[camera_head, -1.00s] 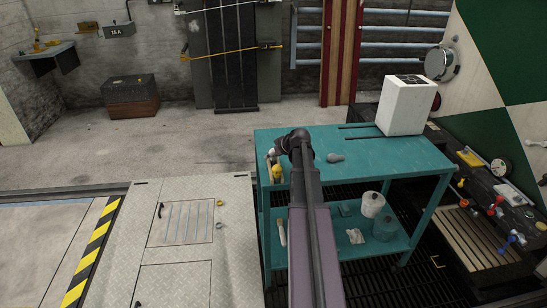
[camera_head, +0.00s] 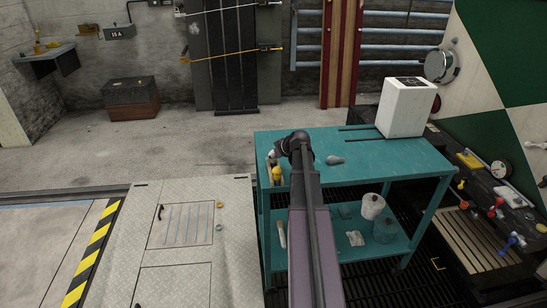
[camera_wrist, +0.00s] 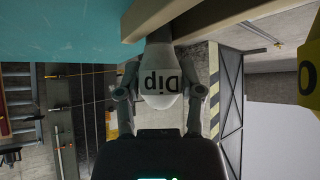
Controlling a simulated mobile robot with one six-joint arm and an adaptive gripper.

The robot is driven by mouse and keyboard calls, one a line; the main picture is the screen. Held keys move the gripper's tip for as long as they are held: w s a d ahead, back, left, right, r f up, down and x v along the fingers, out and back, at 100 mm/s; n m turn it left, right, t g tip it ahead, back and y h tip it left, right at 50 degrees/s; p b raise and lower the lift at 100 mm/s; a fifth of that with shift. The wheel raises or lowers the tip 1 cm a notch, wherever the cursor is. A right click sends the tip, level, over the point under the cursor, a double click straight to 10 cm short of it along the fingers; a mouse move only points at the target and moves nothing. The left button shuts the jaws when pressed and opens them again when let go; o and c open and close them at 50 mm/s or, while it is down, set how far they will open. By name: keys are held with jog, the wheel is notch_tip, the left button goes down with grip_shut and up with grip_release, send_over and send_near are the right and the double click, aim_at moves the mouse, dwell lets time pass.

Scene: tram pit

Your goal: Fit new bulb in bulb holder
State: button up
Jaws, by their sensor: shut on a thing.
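My gripper (camera_wrist: 168,92) is shut on a white bulb (camera_wrist: 160,80) marked "Dip", which appears upside down in the wrist view. The bulb's narrow end points at a pale beam-like part (camera_wrist: 215,17) beside the teal bench top (camera_wrist: 60,25). I cannot tell whether it touches or sits in it, and I cannot make out the bulb holder for certain. In the head view my arm mostly hides the gripper, with a small white shape (camera_head: 271,155) at the bench's left end. A grey bulb (camera_head: 335,160) lies on the bench (camera_head: 390,155).
A yellow object (camera_head: 277,174) is close by at the bench's left end; yellow also shows at the wrist view's right edge (camera_wrist: 308,70). A white box (camera_head: 407,106) stands at the bench's back right.

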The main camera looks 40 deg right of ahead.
jog(key=shift+r, duration=0.15)
jog(key=shift+r+p, duration=1)
jog(key=shift+p, duration=0.05)
jog(key=shift+r+p, duration=0.8)
jog(key=shift+p, duration=0.05)
jog(key=s+a+r+p, duration=0.1)
jog(key=s, duration=1.5)
jog(key=shift+a, duration=0.1)
jog(key=shift+r+p, duration=0.65)
jog(key=shift+r, duration=0.05)
